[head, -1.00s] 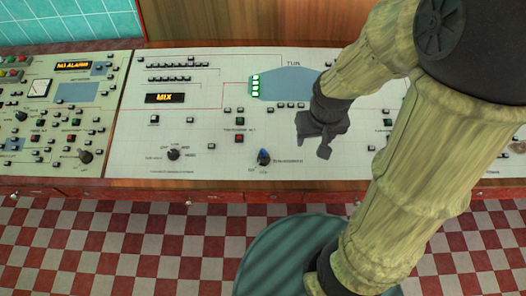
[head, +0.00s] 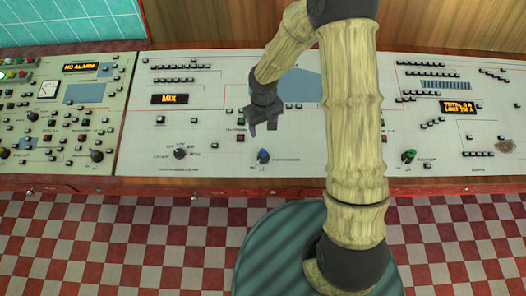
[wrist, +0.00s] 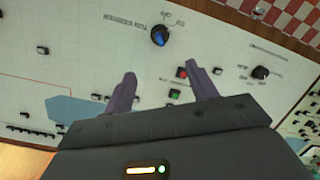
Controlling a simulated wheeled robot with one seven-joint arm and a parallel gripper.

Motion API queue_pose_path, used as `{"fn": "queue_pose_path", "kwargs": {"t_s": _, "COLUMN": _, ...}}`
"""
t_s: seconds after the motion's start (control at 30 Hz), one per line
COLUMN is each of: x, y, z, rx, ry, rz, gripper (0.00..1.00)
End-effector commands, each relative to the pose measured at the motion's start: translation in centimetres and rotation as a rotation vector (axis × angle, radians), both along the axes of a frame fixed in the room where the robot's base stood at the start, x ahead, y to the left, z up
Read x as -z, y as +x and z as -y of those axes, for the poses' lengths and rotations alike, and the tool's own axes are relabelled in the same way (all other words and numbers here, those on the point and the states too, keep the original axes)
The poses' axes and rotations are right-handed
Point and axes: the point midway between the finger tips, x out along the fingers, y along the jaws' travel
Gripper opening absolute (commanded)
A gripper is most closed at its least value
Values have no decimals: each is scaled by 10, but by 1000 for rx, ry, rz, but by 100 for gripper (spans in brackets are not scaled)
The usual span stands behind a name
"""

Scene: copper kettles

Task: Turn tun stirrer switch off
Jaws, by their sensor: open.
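A blue rotary knob (head: 263,156) sits low on the white console panel, with its label too small to read. It also shows in the wrist view (wrist: 159,35). A red button (head: 240,138) and a green button (head: 241,121) sit to its upper left, and I cannot tell which control is the tun stirrer switch. My gripper (head: 252,131) is open and empty over the panel, close to these buttons and above the knob in the picture. In the wrist view the red button (wrist: 181,72) and green button (wrist: 174,94) appear between the two fingers.
A black knob (head: 180,153) is left of the blue one and a green knob (head: 408,156) is to the right. An orange MIX display (head: 169,99) is at upper left. My arm covers part of the panel's middle.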

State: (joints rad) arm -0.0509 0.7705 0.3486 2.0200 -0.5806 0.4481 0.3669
Motion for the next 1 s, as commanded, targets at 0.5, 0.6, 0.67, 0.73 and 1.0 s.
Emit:
{"fn": "queue_pose_path", "kwargs": {"t_s": 0.5, "x": 43, "y": -1, "z": 0, "rx": -1, "ry": -1, "rz": -4, "gripper": 58}}
{"fn": "queue_pose_path", "kwargs": {"t_s": 0.6, "x": 58, "y": -2, "z": 0, "rx": -1, "ry": -1, "rz": -4, "gripper": 58}}
{"fn": "queue_pose_path", "kwargs": {"t_s": 0.67, "x": 67, "y": -1, "z": 0, "rx": 0, "ry": -2, "rz": -4, "gripper": 58}}
{"fn": "queue_pose_path", "kwargs": {"t_s": 0.73, "x": 77, "y": -1, "z": 0, "rx": 0, "ry": -1, "rz": -4, "gripper": 58}}
{"fn": "queue_pose_path", "kwargs": {"t_s": 1.0, "x": 114, "y": -1, "z": 0, "rx": 0, "ry": 0, "rz": -3, "gripper": 58}}
